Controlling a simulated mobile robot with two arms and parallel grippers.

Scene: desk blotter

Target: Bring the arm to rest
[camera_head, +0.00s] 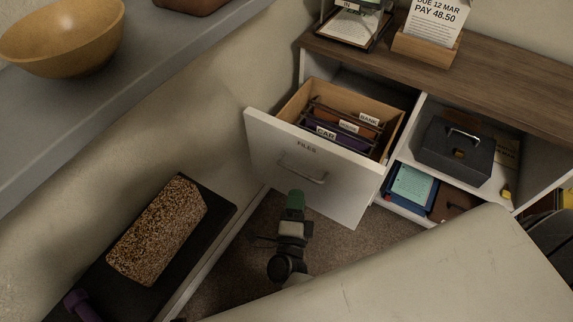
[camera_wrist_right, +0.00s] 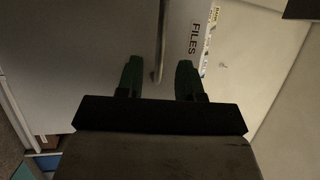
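My right gripper (camera_head: 295,203) is in front of the white FILES drawer (camera_head: 258,149), just below its bar handle (camera_head: 303,169) in the head view. In the right wrist view my right gripper (camera_wrist_right: 160,78) has its two green fingers spread apart. The handle (camera_wrist_right: 160,45) appears between them in the picture, with space on both sides, and neither finger visibly touches it. Nothing is held. The drawer is pulled out and holds hanging files with labels such as CAR and BANK. My left gripper is in neither view.
A wooden-topped cabinet (camera_head: 480,80) holds a dark cash box (camera_head: 456,150) on an open shelf. A grey shelf (camera_head: 130,80) with a wooden bowl (camera_head: 62,38) is at left. A speckled block (camera_head: 158,230) lies below. A large pale surface (camera_head: 440,275) fills the lower right.

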